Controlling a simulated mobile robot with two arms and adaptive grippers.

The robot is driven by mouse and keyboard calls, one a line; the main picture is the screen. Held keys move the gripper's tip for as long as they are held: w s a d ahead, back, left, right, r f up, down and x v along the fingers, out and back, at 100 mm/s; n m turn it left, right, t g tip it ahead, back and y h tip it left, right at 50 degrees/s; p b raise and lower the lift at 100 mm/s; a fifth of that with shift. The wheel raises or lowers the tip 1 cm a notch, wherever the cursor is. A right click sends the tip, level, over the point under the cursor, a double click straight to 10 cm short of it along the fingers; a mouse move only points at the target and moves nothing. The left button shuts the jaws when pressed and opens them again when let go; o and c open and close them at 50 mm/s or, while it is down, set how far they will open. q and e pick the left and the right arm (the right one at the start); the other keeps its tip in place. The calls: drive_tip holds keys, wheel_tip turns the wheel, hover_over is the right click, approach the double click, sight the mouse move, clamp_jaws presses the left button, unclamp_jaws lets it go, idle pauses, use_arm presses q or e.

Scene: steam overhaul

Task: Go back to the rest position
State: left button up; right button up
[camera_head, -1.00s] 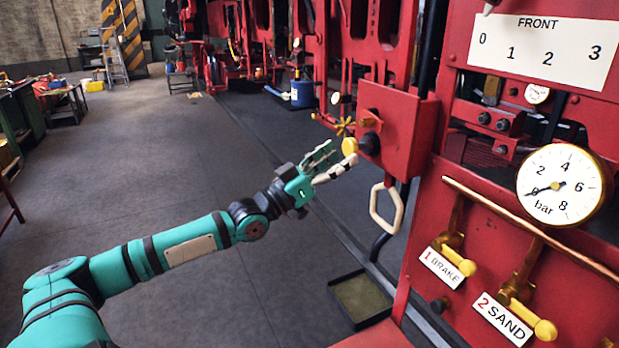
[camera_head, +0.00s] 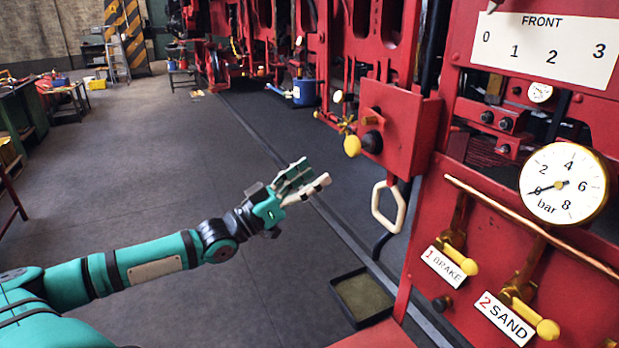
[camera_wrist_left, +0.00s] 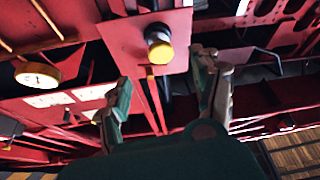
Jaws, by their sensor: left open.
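My left gripper (camera_head: 312,180) is open and empty, in the air over the floor, left of the red box (camera_head: 402,125) and apart from it. A yellow knob (camera_head: 352,146) sticks out from the box's left side. In the left wrist view, the two fingers of the left gripper (camera_wrist_left: 168,95) stand wide apart, with the yellow knob (camera_wrist_left: 159,50) beyond them and nothing between them. My left arm reaches in from the lower left. My right gripper is in neither view.
A red panel holds a pressure gauge (camera_head: 563,185) with its needle near 0, and BRAKE (camera_head: 450,266) and SAND (camera_head: 505,318) plates with yellow-ended levers. A pale handle loop (camera_head: 388,207) hangs below the box. A tray (camera_head: 362,297) lies on the floor. Open floor spreads to the left.

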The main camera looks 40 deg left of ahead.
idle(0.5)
